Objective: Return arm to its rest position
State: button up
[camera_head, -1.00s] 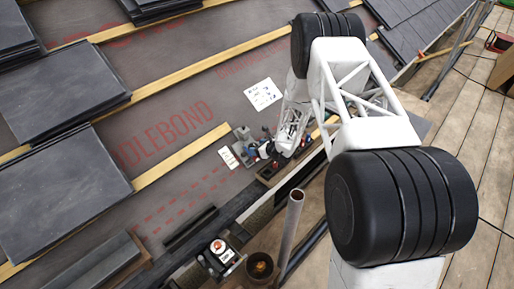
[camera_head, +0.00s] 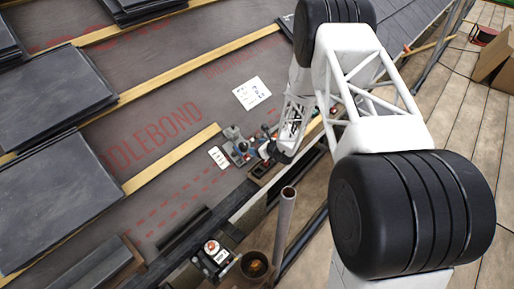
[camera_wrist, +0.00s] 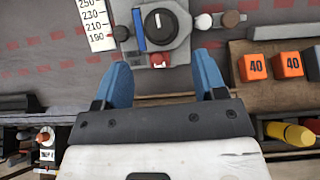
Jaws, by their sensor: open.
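My gripper (camera_wrist: 163,78) shows in the wrist view with its two blue fingers spread apart and nothing between them. A grey device with a black round knob (camera_wrist: 158,25) lies just past the fingertips. I cannot tell the gap between it and the fingers. In the head view my white arm (camera_head: 362,85) reaches from the lower right to the roof, and its end is small and partly hidden beside a cluster of small tools (camera_head: 238,146).
Slate stacks (camera_head: 50,95) lie at left between yellow battens (camera_head: 170,165). A white paper (camera_head: 252,93) lies on the membrane. A grey pipe (camera_head: 284,222) stands upright near the front. Orange blocks marked 40 (camera_wrist: 257,67) sit right of the fingers. Wooden decking (camera_head: 478,130) is largely clear at right.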

dwell(0.3)
jog(key=s+r+n+g, duration=0.2)
jog(key=s+r+n, duration=0.35)
jog(key=r, duration=0.55)
jog(key=s+a+r+n+g, duration=0.15)
jog(key=s+r+n, duration=0.35)
jog(key=r, duration=0.7)
jog(key=s+r+n+g, duration=0.2)
jog(key=s+r+n, duration=0.2)
jog(key=s+r, duration=0.5)
jog(key=s+d+r+n+h, duration=0.3)
jog(key=s+r, duration=0.3)
jog(key=s, duration=0.4)
jog(key=s+d+r+n+h, duration=0.3)
jog(key=s+d+r+n, duration=0.2)
jog(key=s, duration=0.6)
jog(key=s+d+r+n+h, duration=0.3)
jog(key=s+d+r, duration=0.3)
jog(key=s, duration=0.4)
jog(key=shift+s+r+n, duration=0.4)
jog(key=shift+r+n, duration=0.05)
jog(key=shift+r, duration=0.05)
